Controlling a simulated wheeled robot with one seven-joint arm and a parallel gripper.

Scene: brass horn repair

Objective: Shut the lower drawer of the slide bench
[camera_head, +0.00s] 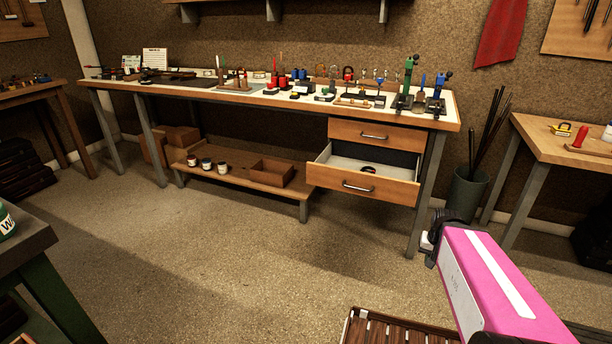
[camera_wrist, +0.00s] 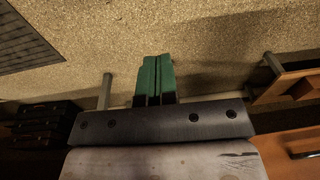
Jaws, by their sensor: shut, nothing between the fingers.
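The slide bench (camera_head: 445,124) stands against the back wall. Its lower drawer (camera_head: 375,187) is pulled out, with its pale inside and a small dark item in it showing. The upper drawer (camera_head: 372,135) above it is shut. In the wrist view, my gripper (camera_wrist: 154,62) shows two green fingers side by side, shut and empty, over the floor. A wooden front with a handle (camera_wrist: 288,147) shows at the lower right of that view; I cannot tell which drawer it is. In the head view, my pink arm is at the lower right, and the fingers are not visible.
A low wooden platform (camera_head: 237,180) under the bench holds small jars and an open box. A bin of rods (camera_head: 468,190) and another table (camera_head: 560,140) stand to the right. A slatted wooden item (camera_head: 385,332) is at the bottom. The floor before the drawer is clear.

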